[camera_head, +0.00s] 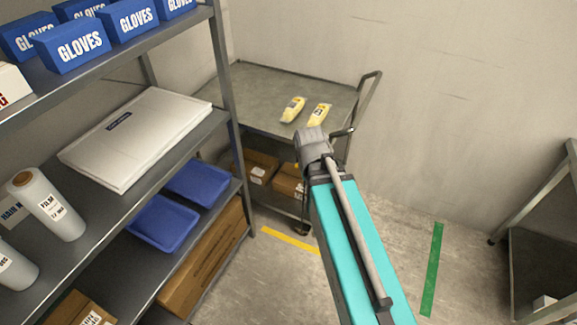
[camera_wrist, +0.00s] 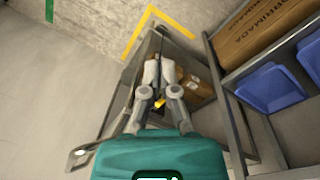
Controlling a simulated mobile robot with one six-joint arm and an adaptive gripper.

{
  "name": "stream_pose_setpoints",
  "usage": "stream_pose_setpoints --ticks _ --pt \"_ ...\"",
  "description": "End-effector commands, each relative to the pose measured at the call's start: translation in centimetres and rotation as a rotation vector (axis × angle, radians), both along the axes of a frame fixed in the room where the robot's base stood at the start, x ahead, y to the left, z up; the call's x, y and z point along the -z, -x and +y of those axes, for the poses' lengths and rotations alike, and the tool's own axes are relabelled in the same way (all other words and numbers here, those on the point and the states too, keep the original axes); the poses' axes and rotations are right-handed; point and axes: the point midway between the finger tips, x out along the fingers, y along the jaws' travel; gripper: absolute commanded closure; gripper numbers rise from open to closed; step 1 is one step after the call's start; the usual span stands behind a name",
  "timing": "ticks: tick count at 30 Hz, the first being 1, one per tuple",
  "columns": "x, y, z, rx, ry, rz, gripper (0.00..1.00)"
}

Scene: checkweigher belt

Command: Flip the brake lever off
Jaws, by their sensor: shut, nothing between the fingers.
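My gripper (camera_wrist: 160,63) is shut and empty in the wrist view, its two grey fingers reaching toward the trolley's lower part. A small yellow piece (camera_wrist: 160,103), which looks like the brake lever, shows between the fingers; I cannot tell whether they touch it. In the head view a small yellow spot (camera_head: 297,167) shows at the trolley's front, just left of my arm, and may be the same piece. The trolley (camera_head: 240,92) stands against the back wall.
Two yellow packets (camera_head: 318,114) lie on the trolley's top. Cardboard boxes (camera_head: 262,166) sit on its lower shelf. A shelving rack (camera_head: 229,105) with blue trays (camera_head: 165,222) stands close on the left. Another metal frame (camera_head: 540,190) stands at the right. The floor between is clear.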

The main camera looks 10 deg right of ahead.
Motion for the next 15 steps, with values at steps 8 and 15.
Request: stream_pose_setpoints --ticks 8,15 --pt "4.9 -5.1 0.2 0.014 0.211 -0.036 1.00" --pt "7.8 -9.9 1.3 0.027 0.426 -0.108 1.00"
